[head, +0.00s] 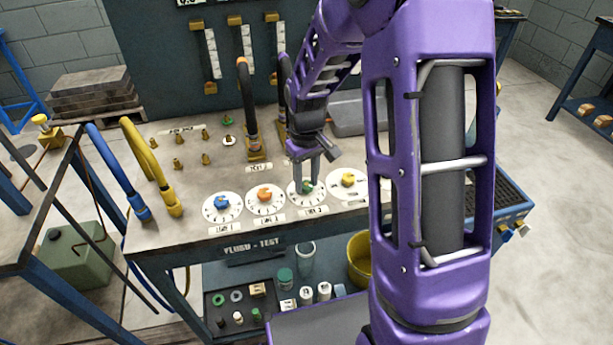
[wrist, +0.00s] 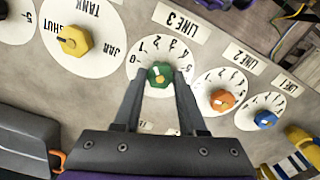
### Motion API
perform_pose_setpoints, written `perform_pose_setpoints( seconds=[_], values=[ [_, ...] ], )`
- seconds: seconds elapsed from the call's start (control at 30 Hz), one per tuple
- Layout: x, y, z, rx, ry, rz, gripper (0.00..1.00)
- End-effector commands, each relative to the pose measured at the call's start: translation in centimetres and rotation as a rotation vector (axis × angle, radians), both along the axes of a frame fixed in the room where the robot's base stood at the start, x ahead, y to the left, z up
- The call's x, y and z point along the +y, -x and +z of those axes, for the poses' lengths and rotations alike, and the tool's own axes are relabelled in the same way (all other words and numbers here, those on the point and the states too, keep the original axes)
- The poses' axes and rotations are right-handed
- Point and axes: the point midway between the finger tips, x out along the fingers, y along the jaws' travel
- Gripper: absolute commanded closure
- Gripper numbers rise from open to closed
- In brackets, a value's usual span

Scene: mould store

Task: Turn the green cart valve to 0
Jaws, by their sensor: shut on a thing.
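The green valve (wrist: 160,75) is a faceted knob at the centre of a white numbered dial (wrist: 160,49) labelled LINE 3 (wrist: 175,20). In the head view the green valve (head: 308,187) is third from the left in a row on the bench. My gripper (wrist: 160,80) is shut on it, one finger on each side; in the head view my gripper (head: 307,177) comes down from above. A pale mark shows on the knob's upper left in the wrist view, but I cannot tell exactly which number it points to. Fingers hide the dial's lower part.
An orange valve (head: 264,193) and a blue valve (head: 222,202) stand left of it, a yellow valve (head: 347,179) right. Hose ends (head: 170,205) and an upright black hose (head: 248,100) stand left and behind. The lower shelf holds a yellow bucket (head: 360,258).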

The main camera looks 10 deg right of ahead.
Motion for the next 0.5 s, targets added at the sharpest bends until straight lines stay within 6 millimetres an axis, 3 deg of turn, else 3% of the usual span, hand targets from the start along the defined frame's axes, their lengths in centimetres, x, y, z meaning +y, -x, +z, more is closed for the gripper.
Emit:
perform_pose_setpoints(
  seconds=[0.5],
  values=[
    [0.02, -0.02, 0.26, -0.001, -0.001, 0.477, 1.00]
  ],
)
